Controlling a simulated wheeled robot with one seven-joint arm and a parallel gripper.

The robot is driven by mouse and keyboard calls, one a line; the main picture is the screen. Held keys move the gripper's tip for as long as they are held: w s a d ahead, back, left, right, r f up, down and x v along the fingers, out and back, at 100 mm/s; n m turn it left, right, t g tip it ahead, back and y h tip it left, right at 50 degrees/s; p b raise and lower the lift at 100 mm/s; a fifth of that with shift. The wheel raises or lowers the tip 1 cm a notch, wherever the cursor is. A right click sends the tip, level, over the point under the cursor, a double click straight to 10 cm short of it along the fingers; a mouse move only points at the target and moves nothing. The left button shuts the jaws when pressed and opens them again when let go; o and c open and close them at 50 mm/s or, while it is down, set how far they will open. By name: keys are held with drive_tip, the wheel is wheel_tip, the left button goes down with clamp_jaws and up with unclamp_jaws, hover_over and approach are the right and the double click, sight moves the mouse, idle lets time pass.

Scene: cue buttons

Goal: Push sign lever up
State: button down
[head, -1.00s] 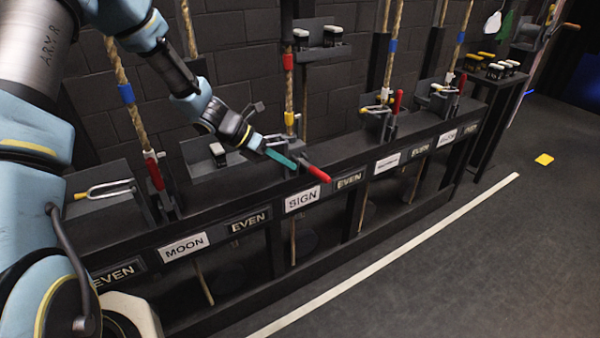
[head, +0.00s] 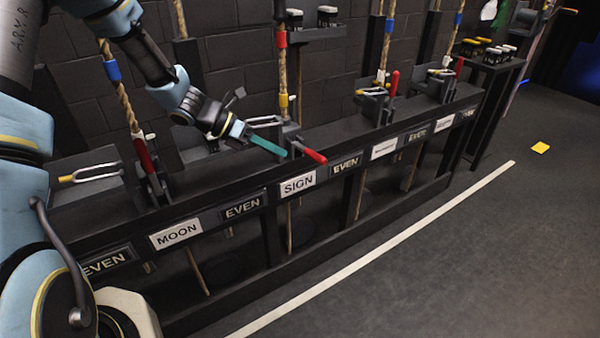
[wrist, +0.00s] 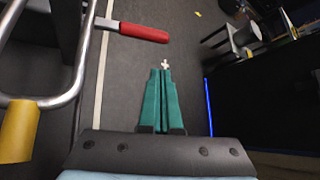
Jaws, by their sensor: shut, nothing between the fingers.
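The SIGN label (head: 297,186) is a white plate on the front of the dark rack. Above it, the sign lever (head: 313,156) has a red handle that sticks out forward and slopes down. The red handle also shows in the wrist view (wrist: 145,32), ahead and left of my fingertips. My gripper (head: 284,154) is shut and empty, its teal fingers just left of the handle. The fingertips (wrist: 163,70) look apart from the red grip. A rope with red and yellow bands (head: 282,70) rises behind the lever.
A red lever beside the MOON label (head: 176,233) stands upright at left, near a metal loop (head: 95,173). More red levers stand upright at right. In the wrist view, a metal loop with a yellow grip (wrist: 17,130) is close at left. Open floor (head: 450,260) lies in front.

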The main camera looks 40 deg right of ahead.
sight(308, 152)
drive_tip(key=s+f+g+h+b, duration=0.2)
drive_tip(key=s+f+h+b, duration=0.5)
drive_tip(key=b, duration=0.7)
drive_tip(key=w+a+f+t+h+b, duration=0.1)
drive_tip(key=w+f+t+h+b, duration=0.1)
drive_tip(key=b, duration=0.6)
drive_tip(key=w+a+f+n+t+h+b, duration=0.1)
drive_tip(key=a+f+t+h+b, duration=0.1)
drive_tip(key=f+t+b, duration=0.3)
drive_tip(key=f+h+b, duration=0.1)
drive_tip(key=b, duration=0.1)
drive_tip(key=shift+w+a+f+t+b, duration=0.15)
drive_tip(key=shift+w+a+t+b, duration=0.15)
drive_tip(key=shift+w+b, duration=0.1)
drive_tip(key=shift+d, duration=0.15)
drive_tip(key=a+r+b+x, duration=0.1)
drive_tip(key=r+x, duration=0.1)
drive_tip(key=x, duration=1)
drive_tip(key=shift+w+d+r+b, duration=0.25)
drive_tip(key=shift+d+r+b, duration=0.1)
drive_tip(key=shift+d+r, duration=0.1)
drive_tip(key=shift+r, duration=0.1)
